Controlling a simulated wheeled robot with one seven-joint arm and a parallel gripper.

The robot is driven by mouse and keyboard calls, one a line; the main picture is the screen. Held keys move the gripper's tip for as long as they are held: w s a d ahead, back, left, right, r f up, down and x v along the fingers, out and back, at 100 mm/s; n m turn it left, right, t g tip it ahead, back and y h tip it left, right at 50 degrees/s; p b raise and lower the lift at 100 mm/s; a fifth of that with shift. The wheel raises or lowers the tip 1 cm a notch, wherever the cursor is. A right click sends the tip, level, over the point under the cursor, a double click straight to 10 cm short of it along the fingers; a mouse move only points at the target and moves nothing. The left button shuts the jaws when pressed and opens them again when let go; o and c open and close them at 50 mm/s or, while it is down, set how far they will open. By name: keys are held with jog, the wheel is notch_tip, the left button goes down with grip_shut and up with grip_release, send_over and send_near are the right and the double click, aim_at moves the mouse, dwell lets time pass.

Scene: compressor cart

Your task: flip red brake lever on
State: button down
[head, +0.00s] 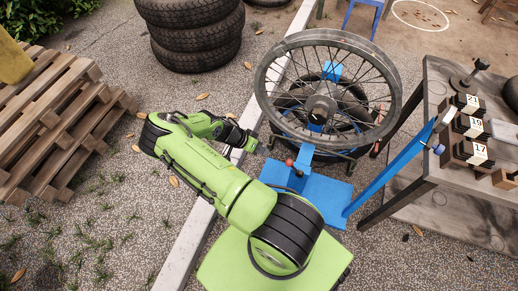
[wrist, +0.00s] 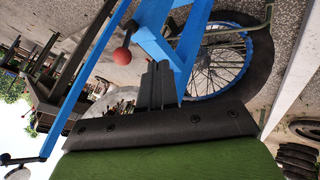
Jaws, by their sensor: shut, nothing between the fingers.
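The brake lever's red ball knob (head: 289,162) shows at the blue stand (head: 325,188), below the spoked wheel. In the wrist view the red ball (wrist: 122,57) sits at the end of a short stem beside a blue bar (wrist: 152,20). My gripper (head: 251,142) is to the left of the knob in the head view, apart from it. In the wrist view my gripper's dark fingers (wrist: 161,68) are together and empty, with the ball to their left. The lever's base is small and partly hidden, so its on or off position is unclear.
A large spoked wheel (head: 268,80) is mounted above the stand, with a blue-rimmed tyre behind it. A workbench (head: 430,150) with numbered blocks stands at right. Stacked tyres (head: 195,35) and wooden pallets (head: 60,125) stand at left. A pale kerb (head: 190,235) runs beneath my arm.

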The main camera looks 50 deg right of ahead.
jog(key=s+d+f, duration=0.2)
jog(key=s+d, duration=0.1)
jog(key=s, duration=0.2)
jog(key=shift+s+f+b, duration=0.3)
jog(key=shift+s+f, duration=0.05)
jog(key=shift+f, duration=0.05)
jog(key=shift+d, duration=0.1)
